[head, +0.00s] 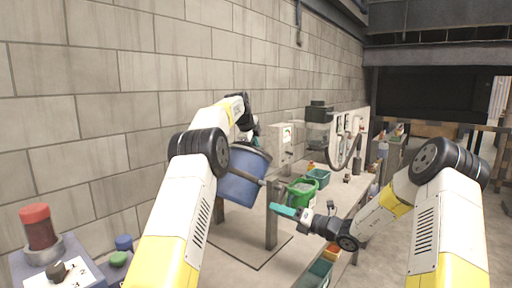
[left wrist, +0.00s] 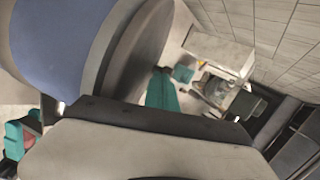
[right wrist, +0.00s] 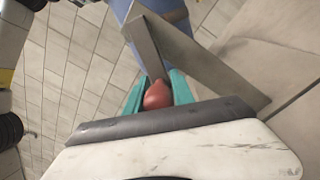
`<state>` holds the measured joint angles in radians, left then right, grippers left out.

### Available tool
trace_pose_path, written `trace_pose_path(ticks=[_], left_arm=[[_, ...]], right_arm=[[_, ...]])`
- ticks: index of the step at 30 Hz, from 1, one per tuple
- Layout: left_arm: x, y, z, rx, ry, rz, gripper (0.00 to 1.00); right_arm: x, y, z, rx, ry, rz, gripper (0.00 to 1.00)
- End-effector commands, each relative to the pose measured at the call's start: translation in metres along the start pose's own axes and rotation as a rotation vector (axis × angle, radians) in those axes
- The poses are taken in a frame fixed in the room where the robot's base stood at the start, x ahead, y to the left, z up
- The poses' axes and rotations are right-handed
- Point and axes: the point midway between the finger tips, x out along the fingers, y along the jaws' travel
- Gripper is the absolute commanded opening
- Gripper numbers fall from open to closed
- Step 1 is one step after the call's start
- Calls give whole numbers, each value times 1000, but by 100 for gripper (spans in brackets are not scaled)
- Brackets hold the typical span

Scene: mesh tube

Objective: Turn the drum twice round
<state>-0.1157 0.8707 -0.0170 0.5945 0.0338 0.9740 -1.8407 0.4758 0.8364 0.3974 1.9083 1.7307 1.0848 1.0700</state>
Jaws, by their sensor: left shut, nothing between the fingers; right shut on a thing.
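The blue drum (head: 243,178) sits on a shaft between metal posts (head: 271,215), left of centre in the head view. It also fills the upper left of the left wrist view (left wrist: 60,40), beside its grey rim. My right gripper (head: 287,211) is in front of the near post. In the right wrist view its teal fingers (right wrist: 157,95) are shut on a red knob (right wrist: 157,96), beside grey metal bars.
A green bucket (head: 301,192) and a teal bin (head: 319,176) stand on the bench right of the drum. A block wall (head: 110,120) runs behind. At the lower left is a panel with a red lamp (head: 38,225), a knob and buttons. Open floor lies right.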

Motion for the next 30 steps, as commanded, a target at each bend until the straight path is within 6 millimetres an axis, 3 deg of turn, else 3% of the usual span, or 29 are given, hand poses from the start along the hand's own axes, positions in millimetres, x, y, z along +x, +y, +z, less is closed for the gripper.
trace_pose_path(ticks=[14,30], left_arm=[[6,-1,-1,0,1,1,0],[27,1,-2,-1,2,11,0]], right_arm=[[0,0,1,1,-2,0,0],[-2,-2,0,1,-1,-5,0]])
